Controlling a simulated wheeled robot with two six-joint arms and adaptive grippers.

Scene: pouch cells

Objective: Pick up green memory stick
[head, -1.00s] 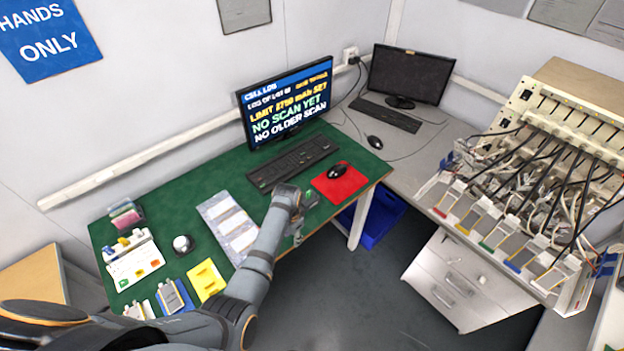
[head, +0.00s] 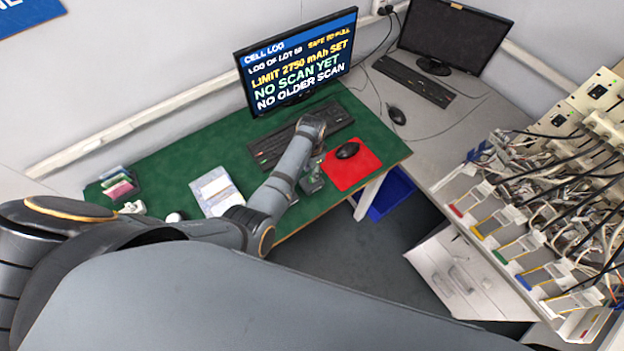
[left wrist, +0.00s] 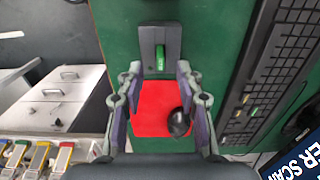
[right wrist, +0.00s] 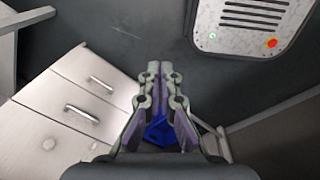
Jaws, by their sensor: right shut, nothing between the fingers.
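A small bright green piece, which looks like the green memory stick (left wrist: 69,75), shows in the left wrist view at the near end of a dark block (left wrist: 146,42) on the green mat. My left gripper (left wrist: 158,78) is open, with one finger on each side of this green end and nothing gripped. I cannot tell the height left between the fingers and the stick. In the head view my left gripper (head: 312,182) points down between keyboard and red pad, and the stick is not clear there. My right gripper (right wrist: 153,72) is shut and empty above the floor.
The keyboard (head: 340,114), a red pad (head: 345,172) and a black mouse (head: 347,150) lie close to my left gripper. A monitor (head: 298,62) stands behind. A rack with cables (head: 560,200) stands at right. A blue bin (head: 385,195) is under the table edge.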

